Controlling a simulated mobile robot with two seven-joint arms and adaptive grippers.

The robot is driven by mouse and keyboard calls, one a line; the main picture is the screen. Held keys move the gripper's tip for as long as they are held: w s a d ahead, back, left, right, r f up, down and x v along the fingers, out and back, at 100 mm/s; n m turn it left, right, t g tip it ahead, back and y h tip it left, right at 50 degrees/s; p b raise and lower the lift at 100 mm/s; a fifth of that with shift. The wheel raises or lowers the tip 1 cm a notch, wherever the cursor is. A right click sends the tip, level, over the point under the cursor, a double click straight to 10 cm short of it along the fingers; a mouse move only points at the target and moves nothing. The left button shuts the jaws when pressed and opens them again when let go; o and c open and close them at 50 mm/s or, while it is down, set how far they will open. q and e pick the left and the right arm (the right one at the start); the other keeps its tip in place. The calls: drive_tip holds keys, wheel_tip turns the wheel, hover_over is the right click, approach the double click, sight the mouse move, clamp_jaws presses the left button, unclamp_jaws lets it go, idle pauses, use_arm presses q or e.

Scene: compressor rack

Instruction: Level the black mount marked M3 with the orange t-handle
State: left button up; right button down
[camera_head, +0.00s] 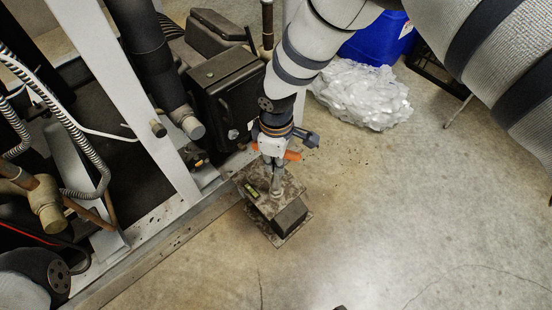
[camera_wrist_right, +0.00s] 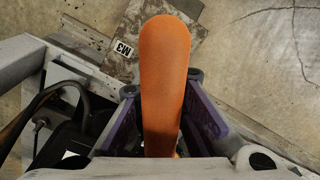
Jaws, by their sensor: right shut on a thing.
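The black mount (camera_head: 288,217) is a worn, boxy block with a metal top plate on the floor beside the rack. A small green level vial (camera_head: 252,190) lies on its plate. My right gripper (camera_head: 273,148) is above the mount, shut on the orange t-handle (camera_head: 292,155). The handle (camera_wrist_right: 165,75) lies between the two fingers in the wrist view. A grey shaft (camera_head: 277,182) runs down from it to the plate; its exact seating cannot be told. My left gripper is out of view.
The white rack frame (camera_head: 120,90) with pipes and a dark box (camera_head: 228,90) stands close on the left. A clear plastic bundle (camera_head: 362,93) and a blue container (camera_head: 378,40) are at the back. The concrete floor to the right of the mount is open.

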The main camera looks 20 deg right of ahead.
drive_tip(key=c, duration=2.3)
unclamp_jaws()
drive_tip(key=shift+f+b, duration=0.45)
drive_tip(key=shift+f, duration=0.65)
clamp_jaws()
drive_tip(key=shift+r+m+p, duration=0.2)
drive_tip(key=shift+m+p, duration=0.15)
drive_tip(key=shift+m, duration=0.45)
drive_tip(key=shift+f+m, duration=0.2)
drive_tip(key=shift+m, duration=0.2)
drive_tip(key=shift+r+m, duration=0.15)
drive_tip(key=shift+m, duration=1.05)
